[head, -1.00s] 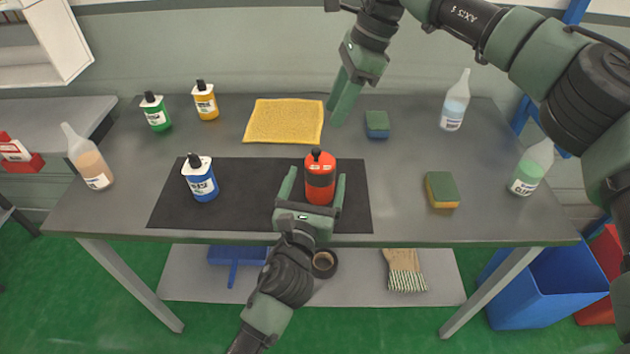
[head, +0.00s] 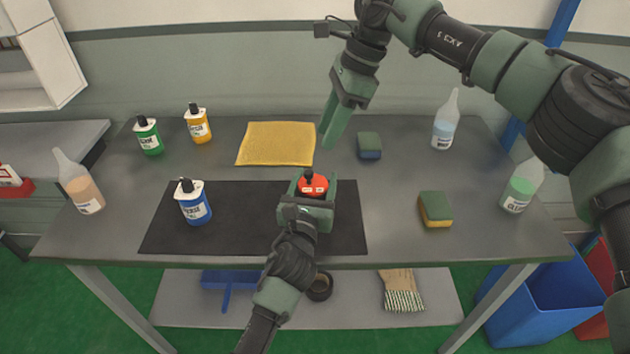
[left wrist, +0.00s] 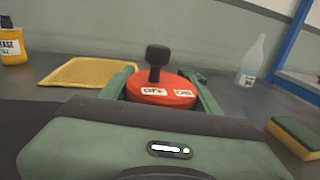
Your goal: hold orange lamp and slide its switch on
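The orange-red lamp (head: 314,186) stands on the black mat, with a black knob (left wrist: 157,62) rising from its top. In the left wrist view its red top (left wrist: 170,84) bears a white OFF label and, to its right, a second label that seems to read ON. The knob stands behind the labels, more in line with OFF. My left gripper (head: 315,194) has a finger on each side of the lamp, apparently pressed against it; the lamp's lower body is hidden. My right gripper (head: 332,130) hangs above the table's back; its fingers overlap, so its opening is unclear.
The black mat (head: 245,230) also carries a blue-white bottle (head: 194,204). A yellow cloth (head: 275,144) and two sponges (head: 369,146) (head: 435,209) lie around it. Several bottles stand towards the table's sides.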

